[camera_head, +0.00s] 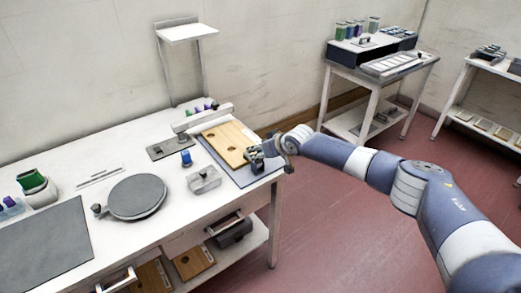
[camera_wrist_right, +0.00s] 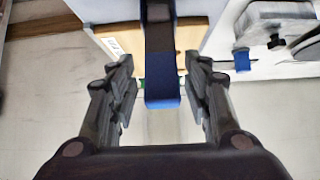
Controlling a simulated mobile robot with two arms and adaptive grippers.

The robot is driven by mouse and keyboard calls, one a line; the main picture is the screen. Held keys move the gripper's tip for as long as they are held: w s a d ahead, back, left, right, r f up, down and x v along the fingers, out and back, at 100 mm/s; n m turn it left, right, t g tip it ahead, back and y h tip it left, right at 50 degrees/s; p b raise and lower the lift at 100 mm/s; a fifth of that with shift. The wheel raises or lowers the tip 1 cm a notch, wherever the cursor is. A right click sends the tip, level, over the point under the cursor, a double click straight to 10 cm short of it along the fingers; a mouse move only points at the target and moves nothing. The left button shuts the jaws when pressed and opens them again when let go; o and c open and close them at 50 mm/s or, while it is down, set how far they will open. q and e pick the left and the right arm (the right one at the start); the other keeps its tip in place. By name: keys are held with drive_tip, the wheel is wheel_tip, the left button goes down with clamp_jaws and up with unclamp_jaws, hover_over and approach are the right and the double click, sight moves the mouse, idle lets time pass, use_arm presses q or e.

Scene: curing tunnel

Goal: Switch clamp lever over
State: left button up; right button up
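A dark lever with a blue end (camera_wrist_right: 162,100), which I take to be the clamp lever, reaches into the right wrist view from the top. My right gripper (camera_wrist_right: 162,92) is open, with one finger on each side of the lever and a visible gap at both sides. In the head view my right gripper (camera_head: 257,155) is at the right end of the table, by the edge of the wooden board (camera_head: 226,138). It hides whatever is right behind it, and I cannot make out the lever there. My left gripper is not in view.
A pale bar (camera_head: 202,117) stands over the board's far edge. A small blue item (camera_head: 186,158) and a grey block (camera_head: 204,180) are left of the board. A round grey plate (camera_head: 137,196) and a dark mat (camera_head: 42,240) lie further left. A shelf stand (camera_head: 187,33) rises behind.

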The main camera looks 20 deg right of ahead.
drive_tip(key=shift+s, duration=0.1)
drive_tip(key=v, duration=1.2)
idle(0.4)
wheel_tip(320, 180, down, 19)
drive_tip(key=h, duration=0.1)
drive_tip(key=s+d+f+m+g+h+b, duration=0.1)
drive_tip(key=s+f, duration=0.6)
drive_tip(key=f, duration=0.3)
drive_tip(key=s+d+f+m+g, duration=0.1)
drive_tip(key=s+f, duration=0.6)
drive_tip(key=f, duration=0.4)
drive_tip(key=s+f+g+h, duration=0.1)
drive_tip(key=s+f+g, duration=0.1)
drive_tip(key=s+f, duration=0.7)
drive_tip(key=s+f+g, duration=0.1)
drive_tip(key=s+f, duration=0.4)
drive_tip(key=s, duration=0.7)
drive_tip(key=s+a+f+g, duration=0.1)
drive_tip(key=s+f, duration=0.2)
drive_tip(key=s, duration=0.9)
drive_tip(key=s+a+f+g+b, duration=0.1)
drive_tip(key=s+f+g, duration=0.1)
drive_tip(key=s, duration=1.1)
drive_tip(key=shift+s+a+f, duration=0.3)
drive_tip(key=shift+a+f, duration=0.05)
drive_tip(key=shift+f, duration=0.55)
